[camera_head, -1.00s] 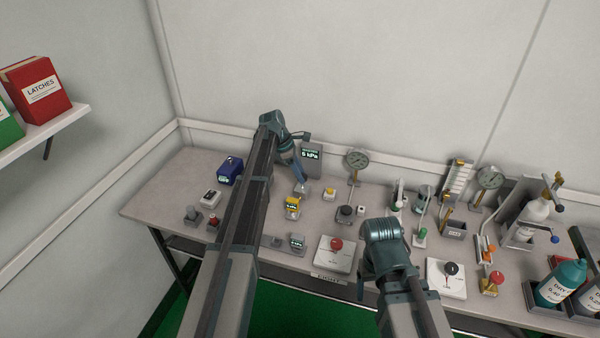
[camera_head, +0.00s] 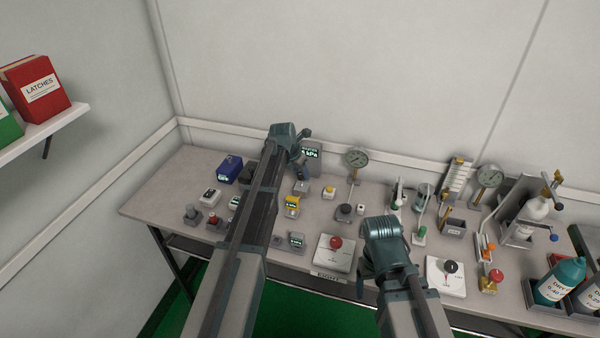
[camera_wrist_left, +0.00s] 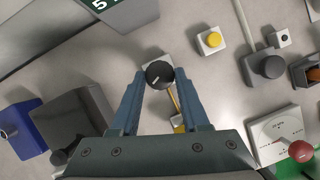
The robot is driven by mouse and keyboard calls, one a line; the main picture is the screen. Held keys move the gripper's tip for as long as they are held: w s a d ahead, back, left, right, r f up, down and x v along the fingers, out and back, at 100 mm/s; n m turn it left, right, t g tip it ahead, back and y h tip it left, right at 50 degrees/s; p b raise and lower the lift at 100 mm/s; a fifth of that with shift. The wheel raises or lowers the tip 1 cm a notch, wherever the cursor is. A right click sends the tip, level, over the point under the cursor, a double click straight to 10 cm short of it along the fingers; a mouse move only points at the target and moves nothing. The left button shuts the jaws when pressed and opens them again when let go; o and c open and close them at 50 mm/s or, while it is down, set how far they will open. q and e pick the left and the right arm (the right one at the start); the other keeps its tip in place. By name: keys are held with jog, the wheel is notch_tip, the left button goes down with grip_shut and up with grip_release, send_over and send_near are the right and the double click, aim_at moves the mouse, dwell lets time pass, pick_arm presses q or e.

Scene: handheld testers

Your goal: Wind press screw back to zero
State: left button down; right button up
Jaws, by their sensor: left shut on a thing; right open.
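The press screw's black knob (camera_wrist_left: 158,75), with a pale pointer line, stands on a small grey block in the left wrist view. My left gripper (camera_wrist_left: 160,76) is shut on this knob, one finger on each side. In the head view the left gripper (camera_head: 302,182) reaches down in front of the grey kPa display box (camera_head: 311,156); the knob is mostly hidden there. A digit 5 shows on the display's edge in the left wrist view (camera_wrist_left: 102,5).
A blue box (camera_head: 229,169) is left of my left arm. A yellow button (camera_head: 329,190), a yellow meter (camera_head: 291,206) and a dial gauge (camera_head: 357,158) stand near the knob. A white plate with a red knob (camera_head: 336,243) lies between the arms. Bottles and gauges fill the right.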

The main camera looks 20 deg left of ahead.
pick_arm(q)
jog(key=shift+s+d+n+y, duration=0.1)
jog(key=shift+n+y, duration=0.2)
jog(key=shift+n, duration=0.5)
jog(key=shift+s+d+n+y, duration=0.1)
jog(key=shift+n+y, duration=0.2)
jog(key=shift+n, duration=0.5)
jog(key=shift+c, duration=1.9)
grip_release()
jog(key=shift+w+f, duration=0.1)
jog(key=shift+p+v, duration=0.8)
jog(key=shift+v, duration=0.05)
jog(key=p+v, duration=1.1)
jog(key=v, duration=0.1)
